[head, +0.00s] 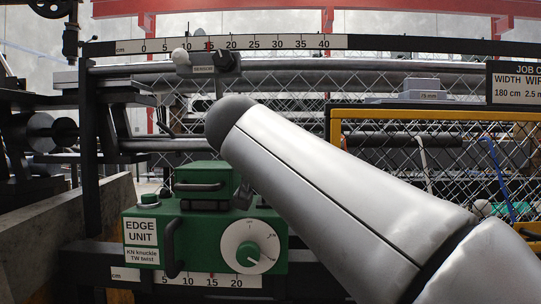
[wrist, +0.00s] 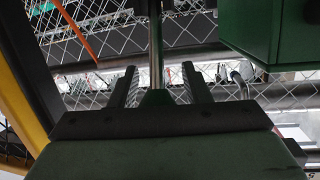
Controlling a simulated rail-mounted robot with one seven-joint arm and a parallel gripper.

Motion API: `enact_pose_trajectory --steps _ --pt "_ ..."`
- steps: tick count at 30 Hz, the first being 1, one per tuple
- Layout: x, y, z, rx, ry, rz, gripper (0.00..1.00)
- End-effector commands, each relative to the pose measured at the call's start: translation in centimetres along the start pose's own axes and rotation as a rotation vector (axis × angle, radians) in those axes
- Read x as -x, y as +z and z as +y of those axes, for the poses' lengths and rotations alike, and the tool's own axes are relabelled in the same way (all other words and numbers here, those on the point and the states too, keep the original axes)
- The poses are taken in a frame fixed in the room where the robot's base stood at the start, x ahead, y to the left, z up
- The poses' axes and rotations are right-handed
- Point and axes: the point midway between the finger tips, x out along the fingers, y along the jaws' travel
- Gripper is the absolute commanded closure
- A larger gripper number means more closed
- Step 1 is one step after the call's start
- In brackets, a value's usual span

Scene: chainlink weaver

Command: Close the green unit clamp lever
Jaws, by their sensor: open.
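The green edge unit (head: 190,255) stands at the lower left of the head view, with a white dial, a black front handle and a smaller green block on top. My arm crosses in front of its right side, and no clamp lever shows clearly there. In the wrist view a green box side (wrist: 260,28) fills the upper right. My gripper (wrist: 159,74) is open, its two ridged fingers pointing up the picture. An upright metal rod (wrist: 156,50), dark at its top and green at its foot, shows between the fingers. It may be the lever; I cannot tell whether it touches them.
Wire mesh stretches behind the unit. A yellow frame (head: 334,125) stands to the right, also at the left of the wrist view (wrist: 18,110). A ruler bar with a sensor (head: 203,69) runs above. A stone-like block (head: 75,240) stands left of the unit.

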Motion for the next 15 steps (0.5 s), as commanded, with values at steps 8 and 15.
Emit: enact_pose_trajectory --steps 8,15 --pt "2.5 0.4 -0.1 0.004 0.001 -0.006 0.57" --pt "7.9 0.1 0.0 0.001 -0.001 -0.001 0.57"
